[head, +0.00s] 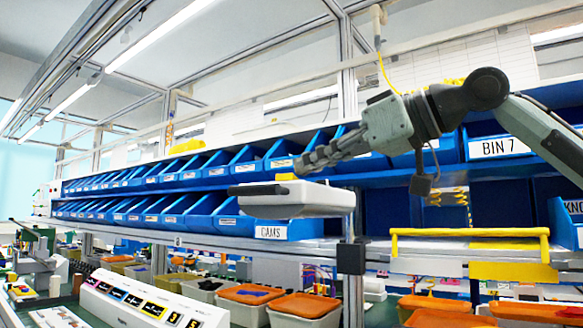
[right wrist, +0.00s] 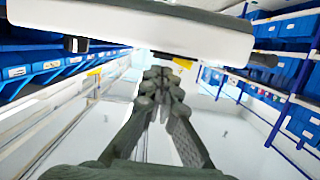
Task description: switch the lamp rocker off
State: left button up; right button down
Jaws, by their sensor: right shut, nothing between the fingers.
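A white lamp-like housing (head: 296,200) stands out in front of the blue bins, its left end dark. A small yellow piece (head: 286,177) shows on its top edge, which may be the rocker; its on or off position cannot be told. My right gripper (head: 302,164) is shut and empty, its fingertips just above and beside the yellow piece; contact cannot be told. In the right wrist view the closed fingertips (right wrist: 163,74) point towards the underside or edge of the white housing (right wrist: 140,30), close to a yellow tab (right wrist: 183,62). My left gripper is not in view.
Rows of blue bins (head: 220,165) line the shelves behind the housing. A yellow handle bar (head: 470,232) lies right of it. Below are grey tubs with orange lids (head: 305,305) and a white labelled panel (head: 140,303).

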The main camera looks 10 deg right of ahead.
jog(key=v, duration=0.7)
jog(key=shift+w+d+r, duration=0.2)
jog(key=shift+w+r, duration=0.05)
jog(key=shift+w, duration=0.05)
